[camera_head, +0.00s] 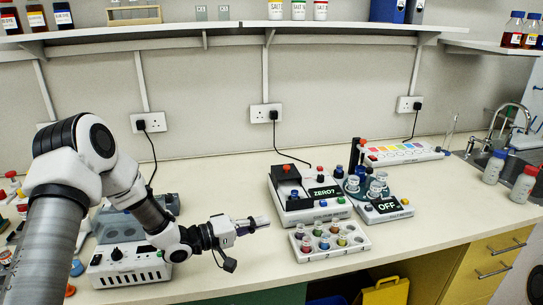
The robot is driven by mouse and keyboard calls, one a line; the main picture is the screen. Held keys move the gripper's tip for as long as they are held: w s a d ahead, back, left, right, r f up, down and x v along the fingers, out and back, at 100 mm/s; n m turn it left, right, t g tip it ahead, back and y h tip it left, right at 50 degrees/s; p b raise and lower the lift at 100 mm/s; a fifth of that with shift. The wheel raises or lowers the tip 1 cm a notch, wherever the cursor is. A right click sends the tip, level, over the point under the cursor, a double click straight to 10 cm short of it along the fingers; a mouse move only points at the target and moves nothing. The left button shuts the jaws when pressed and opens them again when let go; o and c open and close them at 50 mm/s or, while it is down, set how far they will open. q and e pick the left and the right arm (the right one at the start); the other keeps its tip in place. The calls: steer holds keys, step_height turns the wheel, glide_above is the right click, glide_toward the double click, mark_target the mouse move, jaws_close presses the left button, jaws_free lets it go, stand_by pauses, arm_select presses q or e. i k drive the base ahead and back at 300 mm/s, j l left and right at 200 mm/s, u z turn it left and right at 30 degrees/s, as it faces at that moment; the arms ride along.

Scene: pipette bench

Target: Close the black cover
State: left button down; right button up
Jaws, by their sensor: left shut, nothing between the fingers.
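My left arm comes in from the left, and my left gripper (254,224) is shut and empty above the bench, pointing right. It is left of a white instrument (297,214) with a "ZERO?" display. A dark panel with a red knob (286,170) sits on that instrument's upper left; it may be the black cover, but I cannot tell whether it is open. A white box (128,268) with a black dial stands below my forearm. A grey-blue part (112,229) rises behind it, partly hidden by my arm. My right gripper is not in view.
A white tray of coloured caps (336,254) lies in front of the instrument. A white device reading "OFF" (386,207) carries glassware to its right. Bottles (494,166) stand near the sink at far right. A shelf (230,28) runs along the wall.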

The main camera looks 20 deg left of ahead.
mark_target(283, 172)
steer(key=i+j, duration=0.9)
